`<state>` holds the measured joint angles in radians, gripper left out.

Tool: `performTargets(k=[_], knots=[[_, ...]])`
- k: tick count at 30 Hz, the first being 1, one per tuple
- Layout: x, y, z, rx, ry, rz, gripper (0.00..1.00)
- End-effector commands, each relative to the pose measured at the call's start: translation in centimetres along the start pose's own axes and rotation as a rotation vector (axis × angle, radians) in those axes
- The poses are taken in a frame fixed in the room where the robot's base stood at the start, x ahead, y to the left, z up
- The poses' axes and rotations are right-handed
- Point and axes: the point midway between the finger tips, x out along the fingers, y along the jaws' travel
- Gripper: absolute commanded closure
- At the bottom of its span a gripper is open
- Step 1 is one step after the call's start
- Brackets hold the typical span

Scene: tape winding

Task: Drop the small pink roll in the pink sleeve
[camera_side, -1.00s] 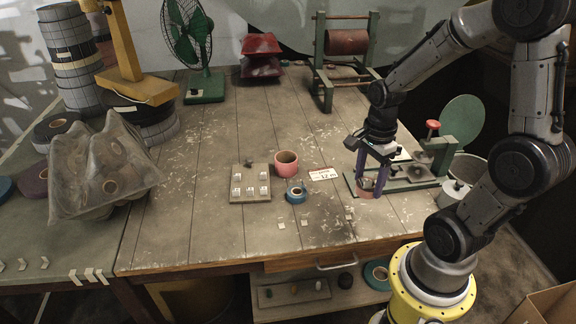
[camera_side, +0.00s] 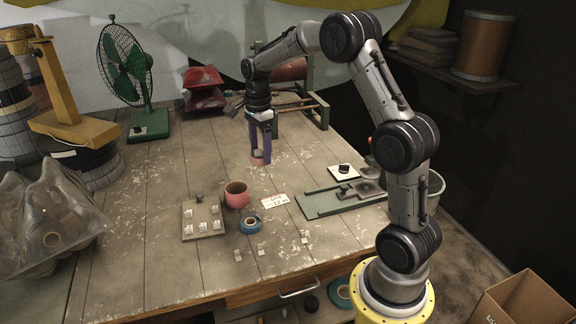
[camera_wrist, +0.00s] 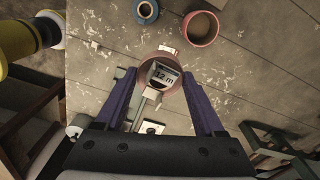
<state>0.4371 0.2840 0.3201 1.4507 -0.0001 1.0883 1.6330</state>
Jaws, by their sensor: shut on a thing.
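The small pink roll (camera_wrist: 143,72) is a short ring held between my gripper's two purple fingers. In the side view, my gripper (camera_side: 261,155) points down with the roll (camera_side: 258,161) at its fingertips, behind the pink sleeve and apart from it. In the wrist view, my gripper (camera_wrist: 161,76) is shut on the roll's sides, and a "12 m" label shows through its hole. The pink sleeve (camera_side: 237,196) stands upright on the table with its round mouth open upward. It also shows in the wrist view (camera_wrist: 201,28) at the top, right of the roll.
A blue roll (camera_side: 250,226) and a tag board (camera_side: 203,222) lie close to the sleeve. The white label (camera_side: 272,201) lies right of it. A green-based device (camera_side: 322,203) is further right. A green fan (camera_side: 126,68) and a winding frame (camera_side: 322,106) stand behind. Left-middle tabletop is clear.

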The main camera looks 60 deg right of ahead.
Motion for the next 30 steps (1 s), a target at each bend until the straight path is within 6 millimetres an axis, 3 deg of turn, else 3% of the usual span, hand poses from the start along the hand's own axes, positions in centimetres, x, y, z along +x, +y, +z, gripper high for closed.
performTargets(k=[1,6,12,30], knots=[[0.5,-1.7,0.6,-0.005,0.000,0.001,0.84],[2.4,-6.1,2.3,-0.020,0.000,0.003,0.84],[5.2,-8.6,3.7,-0.042,0.000,0.002,0.84],[10.0,-8.5,4.6,-0.058,0.000,0.001,0.84]])
